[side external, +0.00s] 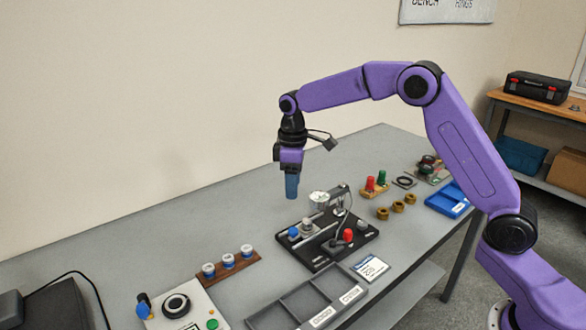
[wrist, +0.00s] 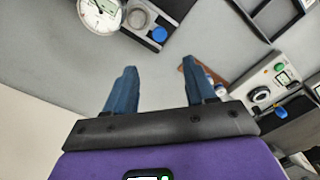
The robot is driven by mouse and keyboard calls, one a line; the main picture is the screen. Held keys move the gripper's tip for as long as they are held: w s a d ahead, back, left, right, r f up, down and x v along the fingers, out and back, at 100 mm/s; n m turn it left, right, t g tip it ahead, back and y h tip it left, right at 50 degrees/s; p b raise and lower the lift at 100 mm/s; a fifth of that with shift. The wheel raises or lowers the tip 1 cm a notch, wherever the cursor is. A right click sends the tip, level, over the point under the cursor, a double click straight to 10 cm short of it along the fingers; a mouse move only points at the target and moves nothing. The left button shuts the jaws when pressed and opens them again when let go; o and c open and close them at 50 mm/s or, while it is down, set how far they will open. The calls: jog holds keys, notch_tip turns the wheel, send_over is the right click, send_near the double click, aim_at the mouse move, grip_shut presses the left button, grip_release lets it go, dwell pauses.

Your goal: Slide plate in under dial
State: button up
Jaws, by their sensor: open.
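A dial gauge (side external: 319,198) with a white face hangs from a stand on a black base (side external: 325,258) on the bench. In the wrist view the dial (wrist: 100,14) is at the top left edge, partly cut off. A grey round piece (side external: 306,226) and a blue knob (side external: 293,232) sit on the base beside the dial. I cannot tell which piece is the plate. My gripper (side external: 291,196) points down above the bench, behind and left of the dial. In the wrist view its blue fingers (wrist: 160,72) are apart, with nothing between them.
A wooden strip with several white-and-blue pieces (side external: 229,262), a control box (side external: 181,308) and a grey divided tray (side external: 308,302) stand in front. Brass rings (side external: 397,206), red and green pegs (side external: 376,184) and a blue tray (side external: 446,203) lie right. The bench behind is clear.

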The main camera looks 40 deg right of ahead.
jog(key=shift+r, duration=1.9)
jog(key=w+a+f+n+g+h, duration=0.1)
jog(key=w+a+n+g+h, duration=0.1)
jog(key=w+a+n+h, duration=0.3)
jog(key=m+y, duration=0.1)
send_near(293, 230)
jog(key=x, duration=0.7)
jog(key=shift+d+f, duration=0.15)
jog(key=shift+f, duration=0.25)
